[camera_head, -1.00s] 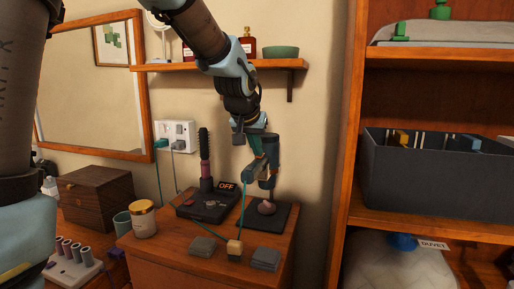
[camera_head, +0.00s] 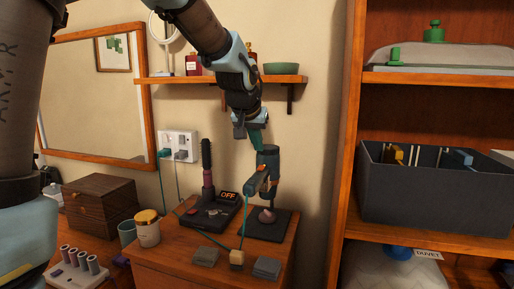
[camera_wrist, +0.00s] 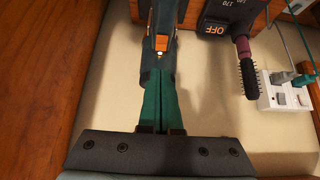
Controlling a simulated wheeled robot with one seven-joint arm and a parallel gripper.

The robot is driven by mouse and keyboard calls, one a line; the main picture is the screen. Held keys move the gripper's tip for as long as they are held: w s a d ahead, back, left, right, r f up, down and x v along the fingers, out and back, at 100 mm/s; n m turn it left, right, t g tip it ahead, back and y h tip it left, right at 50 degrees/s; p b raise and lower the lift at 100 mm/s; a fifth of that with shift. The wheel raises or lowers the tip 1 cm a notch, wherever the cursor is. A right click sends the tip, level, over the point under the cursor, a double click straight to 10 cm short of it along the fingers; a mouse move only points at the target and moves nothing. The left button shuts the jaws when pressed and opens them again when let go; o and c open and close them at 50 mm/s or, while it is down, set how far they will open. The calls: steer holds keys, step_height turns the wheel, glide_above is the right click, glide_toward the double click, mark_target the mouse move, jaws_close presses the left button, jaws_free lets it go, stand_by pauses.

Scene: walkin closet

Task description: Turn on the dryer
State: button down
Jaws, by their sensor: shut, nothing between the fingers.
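The dryer (camera_head: 268,170) is a dark teal and black hair dryer standing on a small dark stand (camera_head: 268,226) on the wooden cabinet top. Its body also shows in the wrist view (camera_wrist: 158,18), with a small orange switch (camera_wrist: 161,43) facing me. My gripper (camera_head: 257,142) reaches down beside the upper part of the dryer. In the wrist view my gripper (camera_wrist: 158,80) has its green fingers together and empty. Their tips are right by the dryer just below the switch; I cannot tell whether they touch it.
A black base (camera_head: 209,212) with a lit OFF display holds a round hairbrush (camera_head: 207,165). A jar (camera_head: 147,230), wooden box (camera_head: 100,202) and folded cloths (camera_head: 267,267) are nearby. A shelf (camera_head: 225,80) is above, and a tall bookcase (camera_head: 343,190) is close on the right.

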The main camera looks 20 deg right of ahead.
steer(key=s+a+f+b+v, duration=0.1)
steer(key=b+v, duration=0.3)
steer(key=v, duration=0.6)
steer(key=shift+f, duration=0.3)
steer(key=shift+s+a, duration=0.1)
steer(key=shift+s, duration=0.05)
steer(key=w+a+f+n+g+y, duration=0.2)
steer(key=w+a+f+n+y, duration=0.15)
steer(key=a+f, duration=1.35)
steer(key=s+a+f+n+g, duration=0.1)
steer(key=s+a+f+n, duration=0.1)
steer(key=s+a+f, duration=0.2)
steer(key=s+a+f+n+g+y, duration=0.1)
steer(key=s+a+f, duration=0.3)
steer(key=a, duration=0.7)
step_height(320, 180, down, 2)
steer(key=shift+f+n, duration=0.1)
steer(key=shift+n, duration=0.35)
steer(key=shift+s+y, duration=0.1)
steer(key=shift+y, duration=0.15)
